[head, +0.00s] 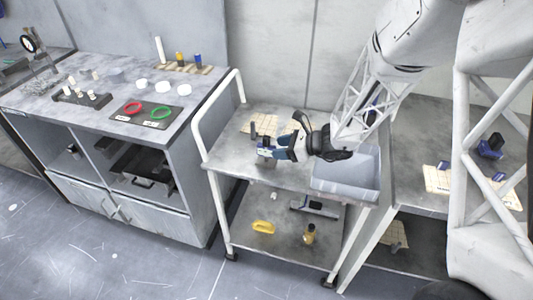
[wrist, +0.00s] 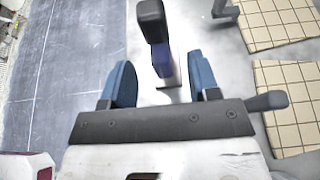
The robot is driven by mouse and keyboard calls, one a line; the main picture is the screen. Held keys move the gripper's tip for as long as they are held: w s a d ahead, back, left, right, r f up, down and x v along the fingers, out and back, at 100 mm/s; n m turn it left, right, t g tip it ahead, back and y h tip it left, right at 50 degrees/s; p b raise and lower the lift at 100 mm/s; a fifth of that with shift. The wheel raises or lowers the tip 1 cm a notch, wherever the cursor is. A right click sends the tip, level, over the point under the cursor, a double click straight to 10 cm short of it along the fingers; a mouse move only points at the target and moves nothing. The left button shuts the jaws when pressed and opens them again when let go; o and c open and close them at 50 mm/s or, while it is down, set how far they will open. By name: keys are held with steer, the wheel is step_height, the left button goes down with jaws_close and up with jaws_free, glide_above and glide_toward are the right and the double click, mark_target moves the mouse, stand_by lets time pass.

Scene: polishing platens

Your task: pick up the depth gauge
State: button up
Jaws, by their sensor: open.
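A small tool with a black end and a blue-grey body (wrist: 155,30), which I take to be the depth gauge, shows in the wrist view between and beyond my fingertips. In the head view it seems to be the small blue and pale thing (head: 265,152) on the cart's top shelf, just left of my fingers. My gripper (head: 285,146) is open over the shelf. In the wrist view its two blue fingers (wrist: 160,80) stand on either side of the tool's line, with visible space beside it. Whether the fingers reach around it in depth is unclear.
A grey bin (head: 345,185) stands on the cart right of my gripper. A small grey piece (head: 253,130) and a tan gridded mat (head: 270,121) lie behind. The cart's white rail (head: 206,128) bounds the left side. A bench with rings and pucks (head: 155,112) stands further left.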

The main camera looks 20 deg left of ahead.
mark_target(267, 148)
steer(key=shift+a, duration=0.15)
steer(key=shift+x, duration=2.55)
steer(key=shift+r, duration=0.15)
jaws_close()
